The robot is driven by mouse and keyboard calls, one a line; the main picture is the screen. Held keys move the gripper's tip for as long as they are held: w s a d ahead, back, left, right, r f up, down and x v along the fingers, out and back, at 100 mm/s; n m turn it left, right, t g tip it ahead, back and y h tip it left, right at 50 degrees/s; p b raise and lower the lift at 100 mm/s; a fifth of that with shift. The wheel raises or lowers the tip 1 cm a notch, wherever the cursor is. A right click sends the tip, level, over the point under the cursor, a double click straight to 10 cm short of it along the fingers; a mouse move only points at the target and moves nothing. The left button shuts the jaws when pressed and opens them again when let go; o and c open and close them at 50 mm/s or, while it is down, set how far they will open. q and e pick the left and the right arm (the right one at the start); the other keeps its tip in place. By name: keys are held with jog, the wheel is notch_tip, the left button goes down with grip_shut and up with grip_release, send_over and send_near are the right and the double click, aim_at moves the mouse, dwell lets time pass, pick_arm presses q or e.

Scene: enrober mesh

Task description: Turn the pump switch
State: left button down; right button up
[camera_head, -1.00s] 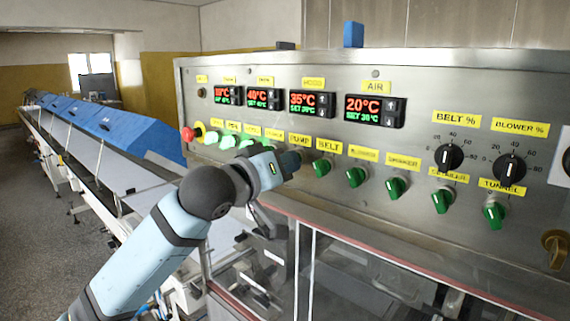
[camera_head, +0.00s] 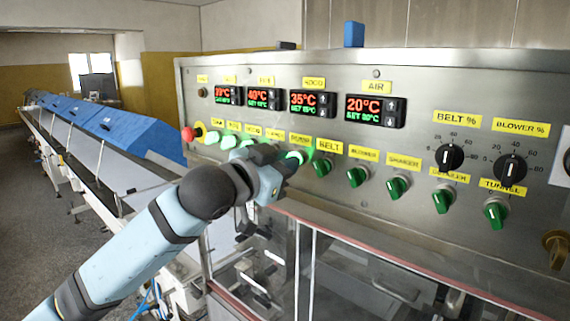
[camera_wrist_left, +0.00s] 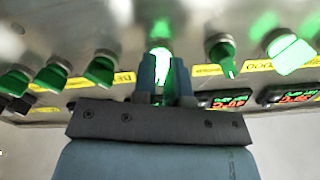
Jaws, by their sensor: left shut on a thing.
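The pump switch (camera_head: 298,156) is a green knob under the yellow label beside "BELT" on the steel control panel. It glows bright green. My left gripper (camera_head: 284,167) comes in from the left and is shut on this knob, hiding part of it. In the left wrist view, the two fingers (camera_wrist_left: 165,78) stand on either side of the lit knob (camera_wrist_left: 160,58). My right gripper is not in view.
The belt switch (camera_head: 322,167) is close at the right and unlit, with more unlit green switches beyond. Several lit switches (camera_head: 228,142) and a red emergency button (camera_head: 188,134) are at the left. Temperature displays (camera_head: 375,110) sit above. A long conveyor (camera_head: 110,175) runs back left.

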pick_arm(q)
jog(key=shift+m, duration=1)
jog(key=c, duration=1.2)
grip_release()
jog(key=shift+o, duration=0.2)
jog(key=b+v, duration=0.4)
jog(key=v, duration=1)
